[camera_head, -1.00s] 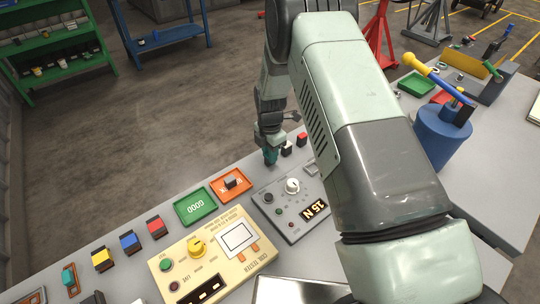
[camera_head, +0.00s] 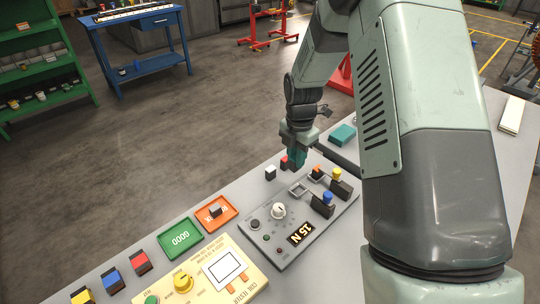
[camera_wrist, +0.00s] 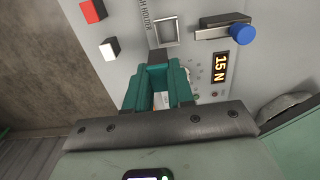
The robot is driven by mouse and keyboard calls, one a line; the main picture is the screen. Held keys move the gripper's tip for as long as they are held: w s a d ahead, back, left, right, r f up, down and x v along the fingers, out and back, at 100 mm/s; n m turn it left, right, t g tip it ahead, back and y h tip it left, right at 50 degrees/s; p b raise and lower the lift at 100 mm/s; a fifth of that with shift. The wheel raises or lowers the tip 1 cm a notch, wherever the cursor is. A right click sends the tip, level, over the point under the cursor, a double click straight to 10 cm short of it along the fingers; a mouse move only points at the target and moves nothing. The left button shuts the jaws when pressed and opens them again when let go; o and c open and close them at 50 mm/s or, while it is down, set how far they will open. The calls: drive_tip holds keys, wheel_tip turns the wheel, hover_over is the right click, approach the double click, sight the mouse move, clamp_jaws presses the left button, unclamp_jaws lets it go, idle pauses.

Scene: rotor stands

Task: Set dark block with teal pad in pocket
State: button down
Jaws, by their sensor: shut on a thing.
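My gripper (camera_head: 300,158) has teal fingers and points down above the far edge of the grey panel (camera_head: 268,242). It also shows in the wrist view (camera_wrist: 160,88), shut on the dark block with teal pad (camera_wrist: 157,73). Only a little of the block shows between the fingers, and it is hard to tell from them. The pocket, a square pale-rimmed recess (camera_wrist: 167,33) beside the word "HOLDER", lies ahead of the fingers. In the head view the pocket (camera_head: 298,190) is just below the gripper and looks empty.
A white block (camera_head: 270,173) and a red-topped block (camera_head: 284,162) stand left of my gripper. Levers with a blue knob (camera_head: 327,197) and a yellow knob (camera_head: 336,173) stand right of the pocket. Green (camera_head: 181,238) and orange (camera_head: 215,212) trays lie to the left.

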drive_tip(key=shift+s+d+f, duration=0.1)
drive_tip(key=shift+d+f, duration=0.15)
drive_tip(key=shift+f, duration=0.55)
drive_tip(key=shift+s+d+f, duration=0.1)
drive_tip(key=shift+d+f, duration=0.15)
drive_tip(key=shift+f, duration=0.55)
drive_tip(key=shift+s+d+f, duration=0.1)
drive_tip(key=shift+d+f, duration=0.15)
drive_tip(key=shift+f, duration=0.55)
drive_tip(key=shift+f, duration=0.4)
drive_tip(key=shift+f, duration=0.6)
drive_tip(key=shift+f, duration=1.4)
idle(1.2)
drive_tip(key=shift+c, duration=2.2)
unclamp_jaws()
drive_tip(key=shift+s+d, duration=0.15)
drive_tip(key=shift+d, duration=0.05)
drive_tip(key=shift+c, duration=0.7)
